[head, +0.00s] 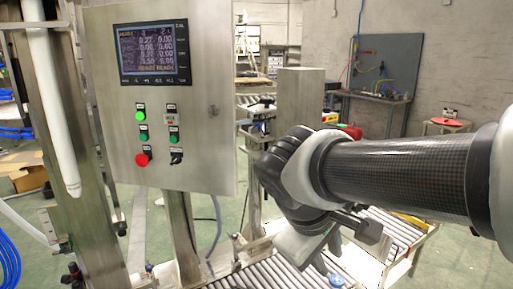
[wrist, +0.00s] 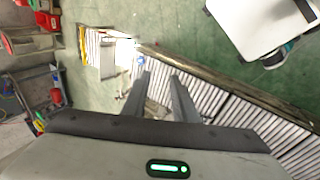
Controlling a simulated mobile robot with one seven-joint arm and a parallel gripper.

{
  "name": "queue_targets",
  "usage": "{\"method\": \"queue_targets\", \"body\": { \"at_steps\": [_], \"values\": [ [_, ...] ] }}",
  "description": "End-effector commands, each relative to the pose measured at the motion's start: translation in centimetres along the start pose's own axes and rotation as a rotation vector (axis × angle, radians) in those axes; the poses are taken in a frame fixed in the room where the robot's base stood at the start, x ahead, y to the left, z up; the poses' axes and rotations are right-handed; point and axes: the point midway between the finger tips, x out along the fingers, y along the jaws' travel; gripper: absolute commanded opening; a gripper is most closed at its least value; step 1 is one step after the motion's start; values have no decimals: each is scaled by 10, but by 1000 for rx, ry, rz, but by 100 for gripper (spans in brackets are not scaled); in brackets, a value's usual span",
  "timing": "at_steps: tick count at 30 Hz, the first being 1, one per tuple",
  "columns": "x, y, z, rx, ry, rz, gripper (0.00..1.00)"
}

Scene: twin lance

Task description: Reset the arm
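My arm reaches in from the right in the head view, with a black woven-pattern link and grey joints. My gripper (wrist: 159,76) shows in the wrist view as two dark fingers with a clear gap between them. It is open, and I see nothing held. In the head view the gripper hangs below the wrist, over the roller conveyor (head: 258,277), and its fingertips are hard to make out. The conveyor also runs diagonally behind the fingers in the wrist view (wrist: 245,115).
A steel control box (head: 205,95) with a lit screen (head: 154,52), green buttons and a red button (head: 142,160) stands left of my arm. A steel post (head: 62,110) with a white tube is farther left. A workbench (head: 370,98) stands behind.

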Motion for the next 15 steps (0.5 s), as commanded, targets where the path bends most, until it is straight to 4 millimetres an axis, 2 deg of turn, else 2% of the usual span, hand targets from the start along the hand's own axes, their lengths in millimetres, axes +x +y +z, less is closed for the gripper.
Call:
{"method": "queue_targets", "body": {
  "at_steps": [1,6,15],
  "values": [
    [-1,-2,19,111,22,-50,26],
    [-8,-17,51,390,98,-177,26],
    [-21,-33,73,777,241,-288,26]
  ]
}}
